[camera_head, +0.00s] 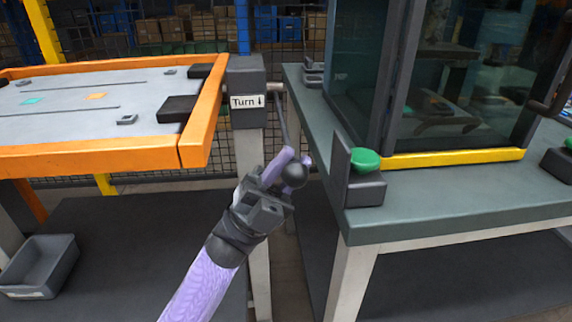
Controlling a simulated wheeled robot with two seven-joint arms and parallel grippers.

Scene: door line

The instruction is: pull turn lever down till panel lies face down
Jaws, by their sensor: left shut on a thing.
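The panel (70,115) lies in an orange frame (125,158) at the left, about level, with small parts and dark blocks on its upper side. A dark post head at its right end bears a white "Turn" label (247,101) with a down arrow. The turn lever (283,115) is a thin dark rod that hangs down from beside this head to a black ball knob (294,175). My left gripper (287,171), with purple fingers, is shut on the knob. My right gripper is not in view.
A green-topped table (455,205) stands close at the right, bearing a glass enclosure with a yellow sill (455,158) and a green button (364,160) at its near corner. A grey bin (40,265) sits low at the left. Wire fence and shelves stand behind.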

